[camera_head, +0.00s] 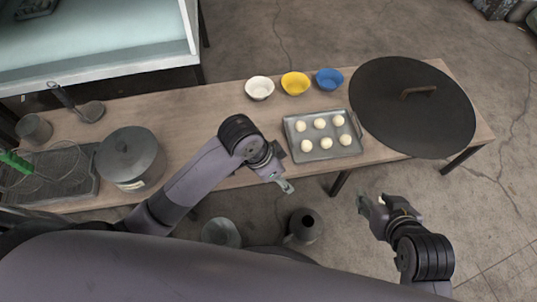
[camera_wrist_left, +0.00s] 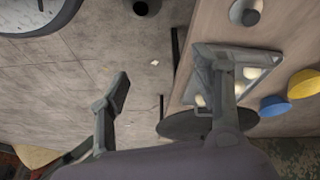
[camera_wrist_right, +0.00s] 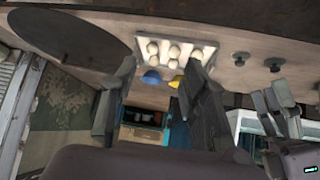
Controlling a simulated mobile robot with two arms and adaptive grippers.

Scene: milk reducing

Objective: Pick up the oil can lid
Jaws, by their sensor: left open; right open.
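A large round dark lid (camera_head: 395,115) with a raised brown handle (camera_head: 418,91) lies flat at the right end of the wooden table. It also shows in the left wrist view (camera_wrist_left: 180,125), partly behind a finger, and in the right wrist view (camera_wrist_right: 75,45). My left gripper (camera_head: 280,182) is open and empty at the table's front edge, left of the lid and just below the tray. My right gripper (camera_head: 372,202) is open and empty in front of the table, below the lid in the head view and apart from it.
A metal tray (camera_head: 290,140) with several white dough balls sits left of the lid. White (camera_head: 259,88), yellow (camera_head: 295,83) and blue (camera_head: 330,79) bowls stand behind it. A lidded pot (camera_head: 130,157) stands at the table's left. A dark can (camera_head: 304,226) is on the floor.

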